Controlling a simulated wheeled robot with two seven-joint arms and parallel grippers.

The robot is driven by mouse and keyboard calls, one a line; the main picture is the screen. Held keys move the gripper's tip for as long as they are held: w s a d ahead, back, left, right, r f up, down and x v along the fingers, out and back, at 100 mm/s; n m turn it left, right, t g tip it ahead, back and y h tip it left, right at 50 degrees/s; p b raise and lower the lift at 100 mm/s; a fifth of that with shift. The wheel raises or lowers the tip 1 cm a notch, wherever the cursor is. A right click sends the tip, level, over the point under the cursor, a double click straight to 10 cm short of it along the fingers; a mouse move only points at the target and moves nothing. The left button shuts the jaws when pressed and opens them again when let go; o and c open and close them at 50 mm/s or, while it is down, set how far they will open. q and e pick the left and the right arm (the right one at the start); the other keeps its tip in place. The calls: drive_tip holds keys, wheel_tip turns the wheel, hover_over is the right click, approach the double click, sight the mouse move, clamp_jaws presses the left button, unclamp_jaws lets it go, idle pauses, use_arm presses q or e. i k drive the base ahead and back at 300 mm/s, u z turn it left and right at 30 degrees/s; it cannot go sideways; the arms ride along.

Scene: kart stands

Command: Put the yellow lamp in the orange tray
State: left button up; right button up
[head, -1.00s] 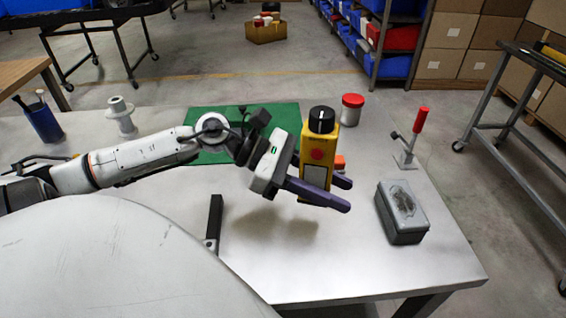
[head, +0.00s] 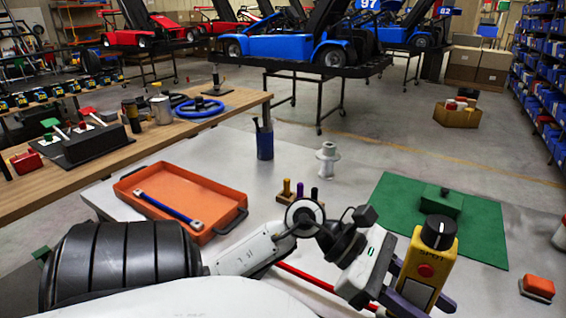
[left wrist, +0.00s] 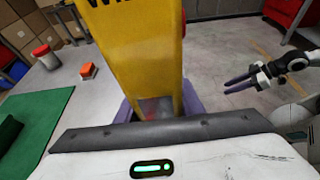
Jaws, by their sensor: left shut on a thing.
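The yellow lamp (head: 427,268) is a yellow box with a black knob on top, a red button and a pale panel. My left gripper (head: 424,296) is shut on it, with purple fingers on either side. The lamp stands roughly upright in the grip and fills the middle of the left wrist view (left wrist: 140,55). The orange tray (head: 190,187) lies at the left of the metal table, with a blue bar (head: 166,209) inside it. My right gripper (left wrist: 240,84) shows small at the right of the left wrist view. Its fingers look apart and empty.
Between tray and lamp stand small pegs (head: 300,190), a white spool (head: 327,160) and a blue cup (head: 264,143). A green mat (head: 400,200) holds a green block (head: 441,201). An orange block (head: 539,287) is at right. A wooden bench (head: 235,104) borders the table's left.

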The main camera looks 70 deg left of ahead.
sight(182, 199)
drive_tip(key=u, duration=0.8)
drive_tip(key=k, duration=1.05)
drive_tip(key=u, duration=1.4)
drive_tip(key=i, duration=1.55)
drive_tip(key=z, duration=0.85)
